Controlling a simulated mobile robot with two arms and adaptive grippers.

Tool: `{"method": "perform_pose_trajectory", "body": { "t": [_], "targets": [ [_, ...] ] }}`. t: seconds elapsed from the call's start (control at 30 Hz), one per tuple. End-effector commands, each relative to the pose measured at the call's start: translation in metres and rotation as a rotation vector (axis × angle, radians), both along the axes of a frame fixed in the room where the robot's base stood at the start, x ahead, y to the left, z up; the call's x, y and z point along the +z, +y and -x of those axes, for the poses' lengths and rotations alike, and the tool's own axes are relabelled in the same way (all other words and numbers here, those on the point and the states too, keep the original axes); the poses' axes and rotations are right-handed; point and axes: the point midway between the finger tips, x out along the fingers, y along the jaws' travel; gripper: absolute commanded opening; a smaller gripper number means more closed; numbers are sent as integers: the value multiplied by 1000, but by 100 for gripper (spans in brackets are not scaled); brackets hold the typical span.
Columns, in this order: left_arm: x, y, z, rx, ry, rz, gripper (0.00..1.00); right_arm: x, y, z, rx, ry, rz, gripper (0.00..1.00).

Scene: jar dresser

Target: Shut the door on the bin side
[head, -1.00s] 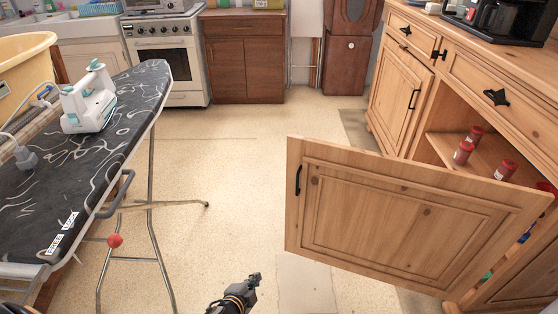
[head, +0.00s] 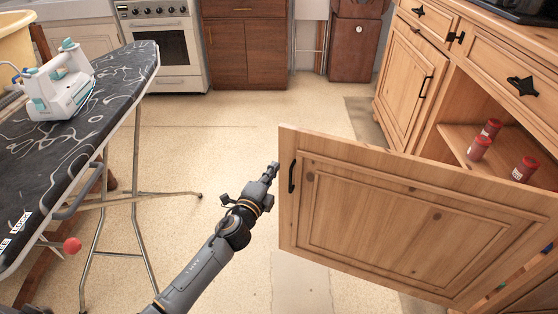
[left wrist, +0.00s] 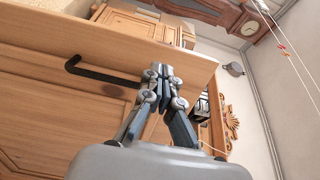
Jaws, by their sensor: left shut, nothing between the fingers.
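The wooden dresser door (head: 400,225) stands wide open, swung out from the dresser's front. Its black handle (head: 292,176) is near the free edge, on the left in the head view. The door and handle (left wrist: 100,72) also fill much of the left wrist view. My left gripper (head: 273,168) is shut and empty, just left of the door's free edge at about the handle's place in the picture. In the left wrist view the fingertips (left wrist: 160,72) overlap the door near its edge; I cannot tell whether they touch it. My right gripper is not in view.
The dresser (head: 480,60) has an open compartment with red jars (head: 480,147) on its shelf. A brown bin-like cabinet (head: 355,45) stands at the back. The floor (head: 240,130) between is clear.

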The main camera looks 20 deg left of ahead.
Motion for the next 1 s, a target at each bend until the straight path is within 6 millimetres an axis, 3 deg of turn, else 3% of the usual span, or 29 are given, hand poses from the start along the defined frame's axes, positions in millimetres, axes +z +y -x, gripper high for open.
{"method": "perform_pose_trajectory", "body": {
  "t": [0.1, 0.3, 0.5, 0.77, 1.0],
  "targets": [
    [0, -2, -22, 0, -2, 0, 0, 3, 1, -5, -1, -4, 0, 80],
    [-1, -4, -42, 0, 0, 0, 0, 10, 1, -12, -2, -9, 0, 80],
    [0, -5, -47, 0, 0, 1, 0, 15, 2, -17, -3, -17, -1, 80],
    [0, -4, -47, -1, 0, 1, 0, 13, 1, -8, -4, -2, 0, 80],
    [0, 7, -56, -14, -1, -2, 0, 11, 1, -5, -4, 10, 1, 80]
  ]
}}
